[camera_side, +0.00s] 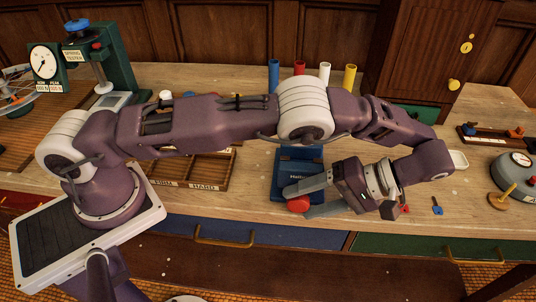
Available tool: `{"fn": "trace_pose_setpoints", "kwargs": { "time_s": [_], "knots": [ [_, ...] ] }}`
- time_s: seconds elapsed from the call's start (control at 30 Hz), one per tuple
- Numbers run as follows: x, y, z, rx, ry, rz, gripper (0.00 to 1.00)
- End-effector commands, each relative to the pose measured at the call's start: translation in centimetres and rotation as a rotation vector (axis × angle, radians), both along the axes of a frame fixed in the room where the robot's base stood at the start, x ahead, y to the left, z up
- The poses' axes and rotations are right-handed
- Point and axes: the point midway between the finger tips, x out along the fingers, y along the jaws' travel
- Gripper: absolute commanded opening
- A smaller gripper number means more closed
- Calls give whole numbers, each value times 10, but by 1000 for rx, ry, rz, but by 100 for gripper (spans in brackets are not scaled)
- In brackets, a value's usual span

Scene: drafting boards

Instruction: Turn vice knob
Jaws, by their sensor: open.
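The vice (287,180) is a dark blue block with pale lettering at the front of the bench, near the middle of the view. Its red knob (298,204) is at the front, by the bench edge. My gripper (301,203) comes in from the right, with its jaws pointing left. It is open, with one grey finger above and behind the knob and the other below and in front of it. The knob shows between the fingertips; I cannot tell whether either finger touches it. The upper finger hides part of the vice's front.
Several coloured tubes (325,73) stand behind the vice. A divided wooden tray (205,172) lies to its left. A round grey gauge (515,172) and small red and blue pieces (437,206) are to the right. A green spring tester (115,55) stands at the back left.

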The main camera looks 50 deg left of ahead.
Motion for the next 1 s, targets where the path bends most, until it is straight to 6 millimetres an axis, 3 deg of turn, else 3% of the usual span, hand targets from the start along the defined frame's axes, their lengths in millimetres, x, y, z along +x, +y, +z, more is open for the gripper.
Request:
{"fn": "trace_pose_setpoints", "kwargs": {
  "time_s": [0.27,0.97,1.0],
  "knots": [
    [-2,1,4,-70,-66,3,64],
    [-14,14,11,-663,-662,4,64],
    [-10,12,23,-666,-670,0,64]
  ]
}}
